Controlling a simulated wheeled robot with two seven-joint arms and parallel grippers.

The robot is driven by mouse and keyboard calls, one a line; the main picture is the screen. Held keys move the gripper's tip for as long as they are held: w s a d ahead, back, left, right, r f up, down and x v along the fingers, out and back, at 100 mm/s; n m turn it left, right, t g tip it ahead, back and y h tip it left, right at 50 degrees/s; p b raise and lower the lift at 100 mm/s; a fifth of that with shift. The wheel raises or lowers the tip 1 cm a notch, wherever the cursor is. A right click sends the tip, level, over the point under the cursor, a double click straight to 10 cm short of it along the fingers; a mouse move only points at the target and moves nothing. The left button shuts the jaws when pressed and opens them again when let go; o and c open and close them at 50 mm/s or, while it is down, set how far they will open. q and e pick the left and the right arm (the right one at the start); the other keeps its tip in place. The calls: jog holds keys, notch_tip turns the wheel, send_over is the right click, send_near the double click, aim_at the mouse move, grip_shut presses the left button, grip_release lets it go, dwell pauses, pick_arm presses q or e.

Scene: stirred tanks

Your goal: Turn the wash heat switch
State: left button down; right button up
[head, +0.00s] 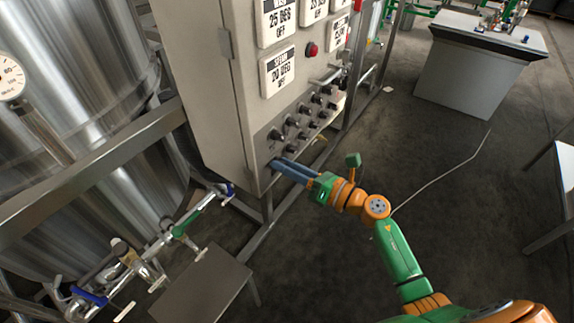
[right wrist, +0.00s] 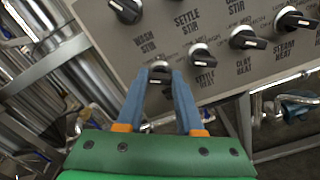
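The wash heat switch is a black rotary knob with a pale pointer on the grey control panel. In the right wrist view this knob (right wrist: 160,73) shows between the fingertips of my right gripper (right wrist: 159,78). Its own label is hidden; it sits below the WASH STIR label and left of the SETTLE HEAT knob (right wrist: 200,53). My right gripper's blue fingers are apart, one on each side of the knob, and I cannot tell whether they touch it. In the head view the right gripper (head: 277,164) reaches the panel's lower edge, near the lowest knobs. My left gripper is not in view.
The grey cabinet (head: 215,100) carries several close-set knobs, a red button (head: 312,49) and white display plates (head: 278,72). Steel tanks (head: 70,60), pipes and a small table (head: 205,285) stand to the left. Open floor lies to the right, before a bench (head: 470,80).

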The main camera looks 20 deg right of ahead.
grip_shut()
jog(key=shift+m+p, duration=1.5)
jog(key=shift+m, duration=2.4)
jog(key=o, duration=0.6)
grip_release()
